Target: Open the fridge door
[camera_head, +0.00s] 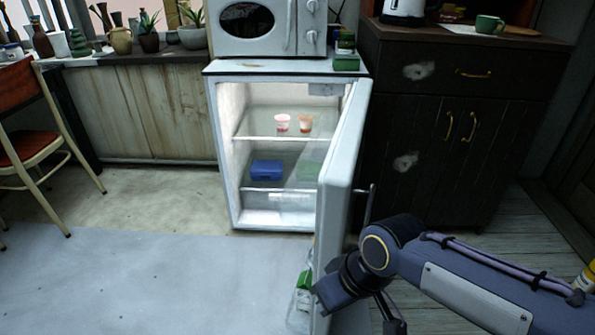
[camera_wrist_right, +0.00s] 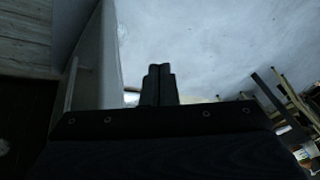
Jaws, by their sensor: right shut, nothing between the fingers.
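The small white fridge (camera_head: 222,150) stands with its door (camera_head: 338,190) swung wide open towards me, its lit inside in plain view. A thin handle (camera_head: 370,203) is on the door's outer face; it also shows in the right wrist view (camera_wrist_right: 71,84). My right arm reaches in from the right to the door's lower free edge. In the right wrist view my right gripper (camera_wrist_right: 157,85) is shut and empty beside the door. In the head view its fingertips are hidden. I cannot tell whether it touches the door. My left gripper is not in view.
Two small cups (camera_head: 282,122) and a blue box (camera_head: 266,169) are on the fridge shelves. A microwave (camera_head: 268,28) stands on top. A dark cabinet (camera_head: 455,120) is on the right, a red chair (camera_head: 30,140) on the left. The floor in front is clear.

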